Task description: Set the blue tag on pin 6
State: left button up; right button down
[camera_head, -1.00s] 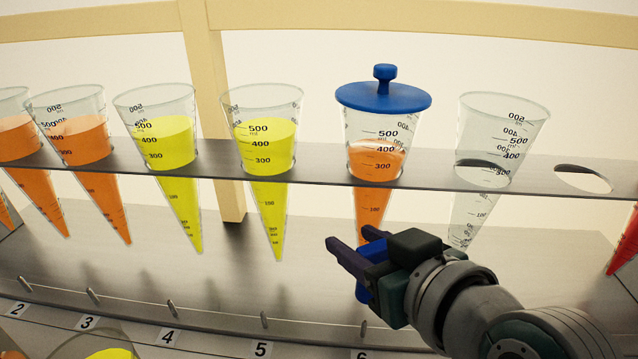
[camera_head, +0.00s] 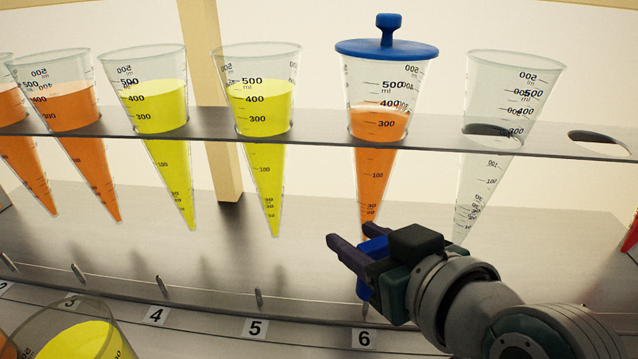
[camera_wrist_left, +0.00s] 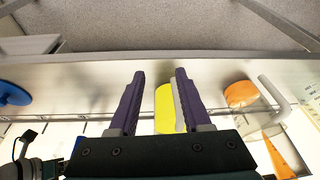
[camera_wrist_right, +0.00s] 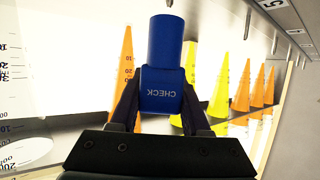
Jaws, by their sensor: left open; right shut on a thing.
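The blue tag (camera_head: 363,288) is held in my right gripper (camera_head: 350,243), in front of the shelf. In the right wrist view the tag (camera_wrist_right: 162,95) sits between the shut fingers, and its face reads "CHECK". The label 6 (camera_head: 364,338) is on the front ledge below the tag. Pin 6 (camera_head: 364,311) shows just under the tag's lower end; I cannot tell whether they touch. My left gripper (camera_wrist_left: 158,75) is open and empty in the left wrist view, with a yellow shape beyond its fingers; it is not in the head view.
A perforated shelf (camera_head: 320,143) holds several cones with yellow or orange juice. The orange cone (camera_head: 371,185) above label 6 has a blue lid (camera_head: 387,48). An empty cone (camera_head: 490,180) and an empty hole (camera_head: 598,143) are to its right. A yellow-filled vessel (camera_head: 85,343) stands front left.

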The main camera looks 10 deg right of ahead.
jog(key=shift+p, duration=0.3)
jog(key=shift+f+b, duration=0.4)
jog(key=shift+f, duration=0.05)
dwell(0.3)
jog(key=shift+f+b, duration=0.65)
jog(key=shift+f, duration=0.15)
dwell(0.6)
jog(key=shift+f+b, duration=0.3)
jog(key=shift+f, duration=0.45)
jog(key=shift+c, duration=1.5)
grip_release()
